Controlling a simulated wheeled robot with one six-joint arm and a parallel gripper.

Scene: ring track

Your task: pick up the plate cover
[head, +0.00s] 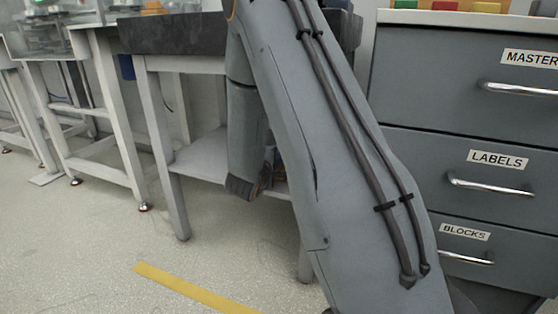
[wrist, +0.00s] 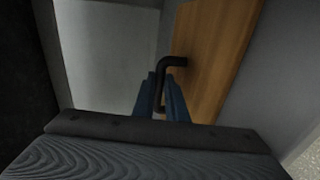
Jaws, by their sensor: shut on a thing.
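The plate cover (wrist: 215,65) shows in the wrist view as a flat wood-coloured panel, tilted, at the upper right. A black bent handle (wrist: 174,62) stands out from its face. My gripper (wrist: 161,92), with blue fingers, is shut on this handle. The lower end of the handle is between the fingers. The cover's top edge is outside the view. In the head view my arm blocks the area, and neither the gripper tips nor the cover can be made out.
In the wrist view a grey wall-like surface (wrist: 275,60) lies right of the cover and a pale panel (wrist: 105,60) lies left. In the head view a dark-topped bench (head: 172,34) stands behind my arm, and grey drawers (head: 465,160) stand close on the right. Floor at lower left is clear.

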